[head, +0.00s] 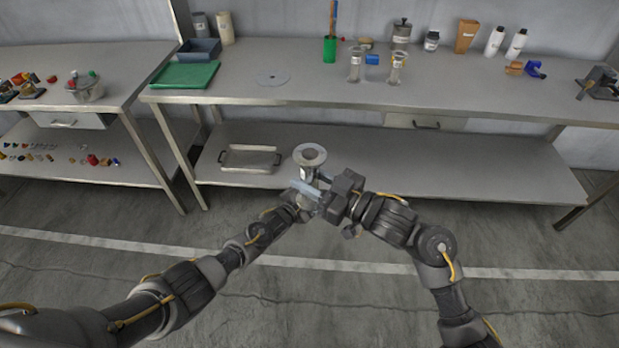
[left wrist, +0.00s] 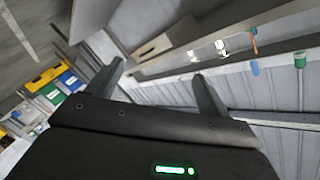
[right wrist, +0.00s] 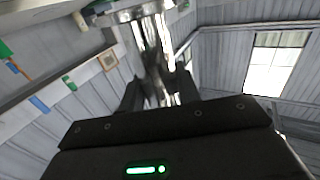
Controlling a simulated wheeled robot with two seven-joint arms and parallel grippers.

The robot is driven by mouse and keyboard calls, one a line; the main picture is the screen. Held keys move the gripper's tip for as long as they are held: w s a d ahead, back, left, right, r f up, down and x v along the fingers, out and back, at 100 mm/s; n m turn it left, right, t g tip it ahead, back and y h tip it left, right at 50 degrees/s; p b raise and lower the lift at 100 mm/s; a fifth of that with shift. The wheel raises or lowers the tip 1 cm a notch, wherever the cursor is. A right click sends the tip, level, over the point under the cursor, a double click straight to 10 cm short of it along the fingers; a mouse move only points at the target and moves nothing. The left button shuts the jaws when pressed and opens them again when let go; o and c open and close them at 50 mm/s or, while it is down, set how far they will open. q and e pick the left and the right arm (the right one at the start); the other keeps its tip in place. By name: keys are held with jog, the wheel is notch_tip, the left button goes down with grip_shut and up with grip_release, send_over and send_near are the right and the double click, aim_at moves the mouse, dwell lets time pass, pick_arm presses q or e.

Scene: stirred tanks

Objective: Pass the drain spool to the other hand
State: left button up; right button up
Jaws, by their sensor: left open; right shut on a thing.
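The drain spool (head: 310,156) is a grey metal piece with a round flange on top. It is held up in the air in front of the bench. My right gripper (head: 325,190) is shut on it; in the right wrist view the shiny spool (right wrist: 150,45) rises from between the fingers. My left gripper (head: 303,190) is close beside the spool's lower part in the head view, where the two grippers overlap and contact is unclear. In the left wrist view my left gripper (left wrist: 157,80) has its fingers apart with nothing seen between them.
A side table (head: 60,100) stands at the left. The floor below the grippers is clear.

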pick_arm(q)
jog(key=s+a+f+n+g+y, duration=0.25)
jog(key=s+a+f, duration=0.25)
jog(key=s+f, duration=0.4)
jog(key=s+a+f+n+g+y, duration=0.1)
jog(key=s+a+f+n+y, duration=0.2)
jog(key=s+f, duration=0.55)
jog(key=s+a+f+n+g+y, duration=0.1)
jog(key=s+a+f+n+g, duration=0.15)
jog(key=s+a+f, duration=0.5)
jog(key=s+a+f+n+g+y, duration=0.1)
jog(key=s+a+f+n+g, duration=0.1)
jog(key=s, duration=0.9)
jog(key=s+a+f+n+g, duration=0.2)
jog(key=s+f, duration=0.3)
jog(key=s, duration=0.7)
jog(key=s+a+f+n+g+y, duration=0.1)
jog(key=s+a+f, duration=0.3)
jog(key=s, duration=0.7)
jog(key=shift+s+a+n+g+y, duration=0.15)
jog(key=shift+s+n+g+y, duration=0.25)
jog(key=shift+g, duration=0.4)
jog(key=shift+f, duration=0.1)
